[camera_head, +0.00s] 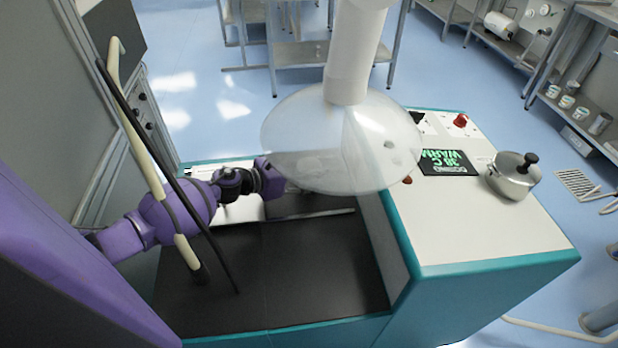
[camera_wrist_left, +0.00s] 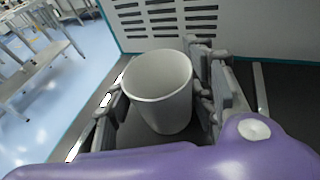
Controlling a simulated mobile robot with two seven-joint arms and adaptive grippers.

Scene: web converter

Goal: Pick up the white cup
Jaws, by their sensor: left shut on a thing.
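The white cup (camera_wrist_left: 160,88) stands upright between the fingers of my left gripper (camera_wrist_left: 158,100) in the left wrist view. One finger is against each side of the cup, so the gripper is shut on it. In the head view, my purple left arm reaches in from the left, and my left gripper (camera_head: 272,178) is partly behind a clear dome. The cup cannot be made out clearly through that dome. My right gripper is in neither view.
The clear dome (camera_head: 345,140) hangs on a white tube over the dark recessed bed (camera_head: 310,265). A white-topped console with teal edges (camera_head: 480,225) stands to the right. It carries a steel pot (camera_head: 513,180), a green-text display (camera_head: 449,162) and a red knob (camera_head: 460,120). A slatted panel (camera_wrist_left: 165,20) is behind the cup.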

